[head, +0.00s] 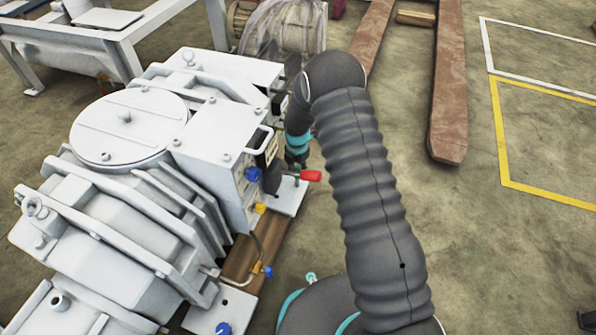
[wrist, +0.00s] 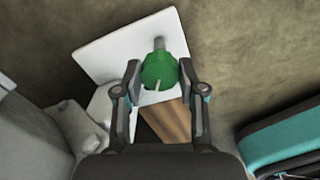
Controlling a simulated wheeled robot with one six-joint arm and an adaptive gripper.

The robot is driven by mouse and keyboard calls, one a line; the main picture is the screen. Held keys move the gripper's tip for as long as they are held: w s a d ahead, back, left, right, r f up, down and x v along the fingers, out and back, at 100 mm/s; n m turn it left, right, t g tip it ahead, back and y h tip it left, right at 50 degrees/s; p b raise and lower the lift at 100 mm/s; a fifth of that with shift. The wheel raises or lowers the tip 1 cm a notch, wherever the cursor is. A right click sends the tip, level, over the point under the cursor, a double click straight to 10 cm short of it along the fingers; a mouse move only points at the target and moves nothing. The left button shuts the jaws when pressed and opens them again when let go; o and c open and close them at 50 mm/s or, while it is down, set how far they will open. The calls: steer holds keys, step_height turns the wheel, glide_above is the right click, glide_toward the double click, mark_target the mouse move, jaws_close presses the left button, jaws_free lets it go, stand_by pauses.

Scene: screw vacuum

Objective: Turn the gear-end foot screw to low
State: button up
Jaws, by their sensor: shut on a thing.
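The foot screw has a round green head (wrist: 158,70) with a pale pointer mark, on a white foot plate (wrist: 100,50) in the wrist view. A grey post stands just behind it. My gripper (wrist: 159,72) is shut on the green head, one finger on each side. In the head view my gripper (head: 298,162) is low beside the grey vacuum pump (head: 110,205), over the foot plate (head: 290,200) at its gear end. The green head is hidden there. A red handle (head: 311,176) shows close by the gripper.
Blue (head: 254,174) and yellow (head: 260,208) knobs sit on the pump's side near my gripper. Another foot plate (head: 220,312) with a blue knob lies nearer. A wooden beam (head: 240,262) runs beneath the pump. The floor to the right is open, with rusty beams (head: 449,90) behind.

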steer(key=shift+s+f+n, duration=0.1)
steer(key=shift+s+n, duration=0.1)
steer(key=shift+n, duration=0.3)
steer(key=o, duration=1.1)
steer(key=shift+a, duration=0.1)
steer(key=shift+o, duration=0.2)
steer(key=shift+w, duration=0.1)
steer(key=shift+r, duration=0.35)
step_height(320, 180, up, 11)
steer(key=shift+r, duration=0.2)
